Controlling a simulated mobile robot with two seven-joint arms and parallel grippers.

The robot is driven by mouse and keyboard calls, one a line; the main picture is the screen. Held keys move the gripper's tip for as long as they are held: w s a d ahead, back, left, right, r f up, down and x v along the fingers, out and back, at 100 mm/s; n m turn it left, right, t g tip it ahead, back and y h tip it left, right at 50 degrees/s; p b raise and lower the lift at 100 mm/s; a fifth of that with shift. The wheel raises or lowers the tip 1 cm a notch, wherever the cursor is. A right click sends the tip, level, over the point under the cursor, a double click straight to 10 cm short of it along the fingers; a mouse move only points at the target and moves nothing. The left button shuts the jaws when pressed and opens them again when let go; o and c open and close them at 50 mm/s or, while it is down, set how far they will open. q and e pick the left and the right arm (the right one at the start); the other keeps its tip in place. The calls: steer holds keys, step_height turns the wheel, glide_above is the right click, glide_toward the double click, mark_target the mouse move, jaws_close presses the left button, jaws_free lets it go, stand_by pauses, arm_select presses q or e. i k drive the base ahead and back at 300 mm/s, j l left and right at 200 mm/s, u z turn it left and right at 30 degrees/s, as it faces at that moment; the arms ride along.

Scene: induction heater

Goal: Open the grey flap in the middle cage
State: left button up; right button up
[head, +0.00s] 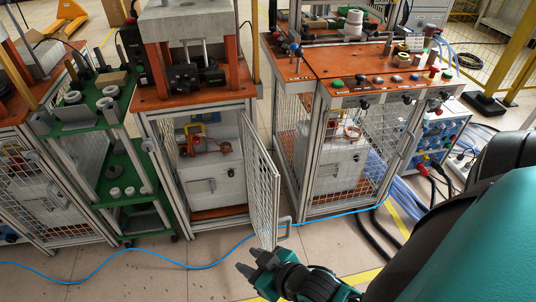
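The grey flap (262,185) is a mesh door with a pale metal frame, hinged on the right side of the middle cage (171,185). It stands swung out towards me, so the cage front is open. Its handle (285,230) is a small grey bar low on the flap's outer edge. My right gripper (252,262) is just below and left of the handle, near the flap's bottom corner. Its dark fingers look spread, with nothing between them. It appears apart from the handle. My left gripper is not in view.
A right-hand cage (304,180) with an orange top stands close beside the flap. A green shelf cart (125,160) stands left of the middle cage. A blue cable (215,262) crosses the floor. Open floor lies in front of the cages.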

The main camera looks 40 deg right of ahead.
mark_target(204, 185)
steer(key=i+l, duration=0.1)
steer(key=l, duration=0.95)
steer(key=i+l+u, duration=0.1)
steer(key=l, duration=1)
steer(key=k+j, duration=0.1)
steer(key=j, duration=0.25)
steer(key=k+j, duration=0.1)
steer(key=j, duration=0.2)
steer(key=k+j+z, duration=0.1)
steer(key=j, duration=0.25)
steer(key=i+j+z, duration=0.1)
steer(key=j, duration=0.8)
steer(key=i+j+z, duration=0.3)
steer(key=i+j, duration=0.45)
